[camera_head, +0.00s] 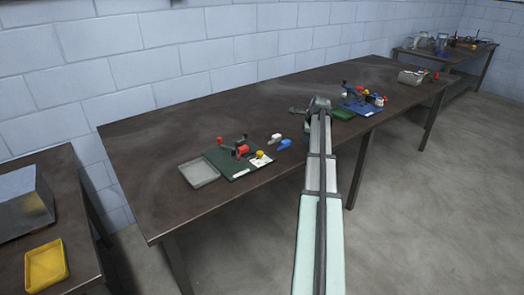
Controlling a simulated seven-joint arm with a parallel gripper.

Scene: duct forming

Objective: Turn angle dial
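No part is clearly readable as an angle dial at this size. A dark green fixture (222,160) on the long table carries red knobs, a dark lever and a white plate (261,161) with a yellow knob (259,154). A blue fixture (353,106) stands farther right with a dark lever and small white, yellow and red parts. My arm reaches up from the bottom middle. My gripper (319,103) is at its far end, over the table, between the two fixtures and nearer the blue one. Its fingers are too small to read, and my arm hides the table behind it.
A grey tray (199,173) lies left of the green fixture. Small white (276,138) and blue (285,144) pieces lie right of it. A green tray (342,114) sits beside the blue fixture. A grey device (411,77) stands farther right. The table's left end is clear.

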